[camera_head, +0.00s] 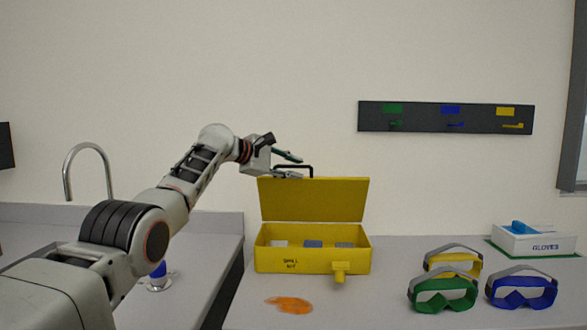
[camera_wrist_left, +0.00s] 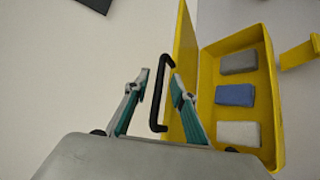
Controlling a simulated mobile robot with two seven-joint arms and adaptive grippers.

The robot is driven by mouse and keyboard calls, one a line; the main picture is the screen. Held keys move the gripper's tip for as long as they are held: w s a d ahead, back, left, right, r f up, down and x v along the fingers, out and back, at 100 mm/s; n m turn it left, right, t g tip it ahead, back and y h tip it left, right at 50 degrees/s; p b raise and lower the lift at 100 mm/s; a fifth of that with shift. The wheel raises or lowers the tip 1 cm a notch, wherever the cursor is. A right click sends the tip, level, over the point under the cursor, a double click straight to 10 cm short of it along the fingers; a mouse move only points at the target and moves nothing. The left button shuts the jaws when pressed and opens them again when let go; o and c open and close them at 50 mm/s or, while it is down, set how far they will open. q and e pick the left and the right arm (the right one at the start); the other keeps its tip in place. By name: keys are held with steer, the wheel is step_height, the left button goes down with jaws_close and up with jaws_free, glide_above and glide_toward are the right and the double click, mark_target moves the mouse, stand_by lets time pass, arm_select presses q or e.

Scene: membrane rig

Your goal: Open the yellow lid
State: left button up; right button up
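The yellow lid (camera_head: 313,200) stands raised, near upright, at the back of the yellow spill kit box (camera_head: 300,262). It shows edge-on in the left wrist view (camera_wrist_left: 185,45). A black handle (camera_head: 311,170) is on the lid and also shows in the left wrist view (camera_wrist_left: 156,105). My left gripper (camera_head: 296,165) is at the handle. In the left wrist view its fingers (camera_wrist_left: 158,77) are spread on either side of the handle, with gaps visible. My right gripper is not in view.
Inside the box lie a grey, a blue (camera_wrist_left: 235,95) and a white block. A yellow latch piece (camera_head: 339,268) is on its front. An orange spill (camera_head: 289,305) lies in front. Goggles (camera_head: 442,294) and a gloves box (camera_head: 533,241) stand right. A sink tap (camera_head: 68,170) is left.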

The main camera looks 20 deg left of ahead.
arm_select(q)
steer(key=shift+a, duration=0.1)
steer(key=shift+s+a+r, duration=0.3)
steer(key=shift+s+a, duration=0.05)
steer(key=shift+s, duration=0.1)
steer(key=v, duration=1)
steer(key=shift+s, duration=0.35)
